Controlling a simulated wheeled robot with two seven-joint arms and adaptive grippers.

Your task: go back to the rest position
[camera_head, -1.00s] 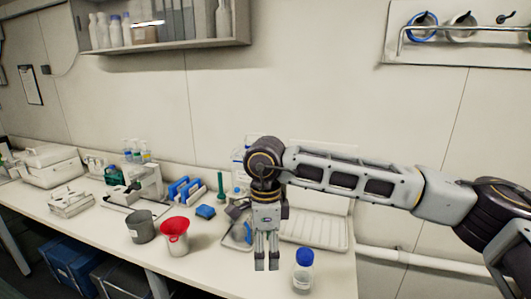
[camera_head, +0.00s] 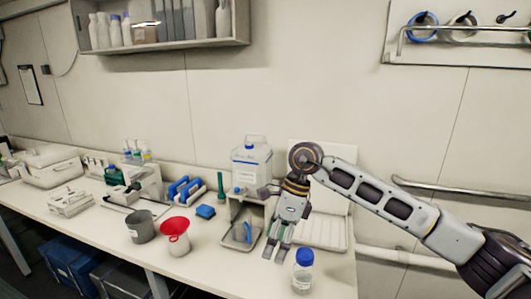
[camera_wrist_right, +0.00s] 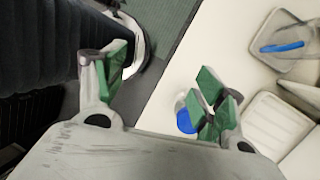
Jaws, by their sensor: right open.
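My right gripper (camera_head: 274,252) hangs fingers down above the bench near its front right part, open and empty. In the right wrist view its green-padded fingers (camera_wrist_right: 160,85) stand wide apart with nothing between them. A clear bottle with a blue cap (camera_head: 302,272) stands upright on the bench just right of the fingers in the head view. The blue cap also shows behind one finger in the right wrist view (camera_wrist_right: 184,119). My left gripper is not in view.
The bench (camera_head: 215,272) also holds a grey cup (camera_head: 141,229), a red-rimmed beaker (camera_head: 176,240), a grey tray with a blue-handled tool (camera_head: 240,238), a white ribbed tray (camera_head: 325,232) and a large jug (camera_head: 251,168). A wall shelf (camera_head: 195,38) hangs above. Bare bench lies front centre.

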